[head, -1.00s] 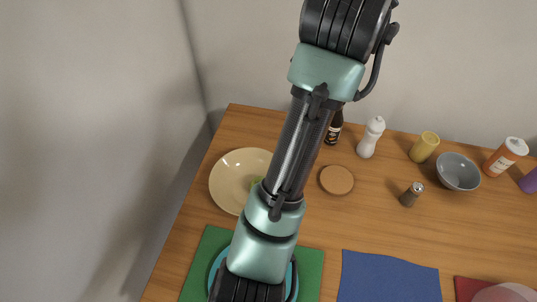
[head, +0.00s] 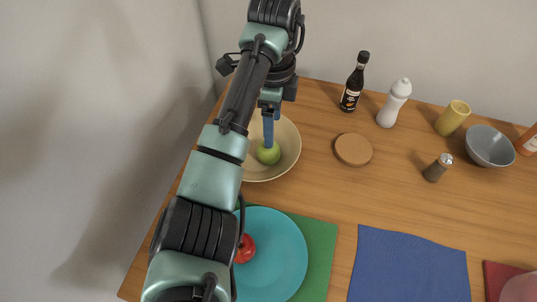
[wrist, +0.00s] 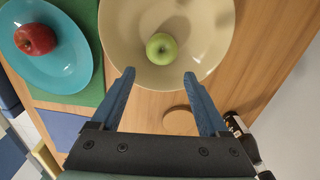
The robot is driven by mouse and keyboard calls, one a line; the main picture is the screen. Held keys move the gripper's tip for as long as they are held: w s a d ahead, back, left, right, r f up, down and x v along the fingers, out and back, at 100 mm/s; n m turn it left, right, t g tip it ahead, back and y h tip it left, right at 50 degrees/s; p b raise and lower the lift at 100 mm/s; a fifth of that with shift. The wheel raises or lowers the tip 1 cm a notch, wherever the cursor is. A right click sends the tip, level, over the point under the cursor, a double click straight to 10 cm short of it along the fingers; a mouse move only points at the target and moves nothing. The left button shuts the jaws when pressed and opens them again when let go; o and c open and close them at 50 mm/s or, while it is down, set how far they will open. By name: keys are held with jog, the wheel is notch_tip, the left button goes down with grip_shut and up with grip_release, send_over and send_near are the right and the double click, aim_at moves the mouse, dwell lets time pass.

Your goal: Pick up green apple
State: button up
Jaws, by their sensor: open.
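The green apple (head: 268,154) lies in a wide beige bowl (head: 290,150) at the back left of the table. In the wrist view the green apple (wrist: 161,48) rests on the inside of the beige bowl (wrist: 125,35), beyond my fingertips. My gripper (wrist: 159,73) is open and empty, its two blue fingers spread apart. In the head view my gripper (head: 268,135) is over the bowl with a blue finger at the apple's upper edge in the picture. I cannot tell whether it touches. My arm hides the bowl's left part.
A red apple (head: 245,249) lies on a teal plate (head: 285,255) on a green mat (head: 322,240). A cork coaster (head: 353,150), dark bottle (head: 354,82) and white shaker (head: 394,103) stand right of the bowl. A blue cloth (head: 405,265) lies at the front.

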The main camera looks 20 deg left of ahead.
aim_at(268, 152)
jog(key=f, duration=0.6)
jog(key=f+b, duration=0.1)
jog(key=f, duration=0.2)
jog(key=shift+w+a+f, duration=0.1)
jog(key=shift+a+f, duration=0.05)
jog(key=shift+a, duration=0.2)
jog(key=c, duration=1)
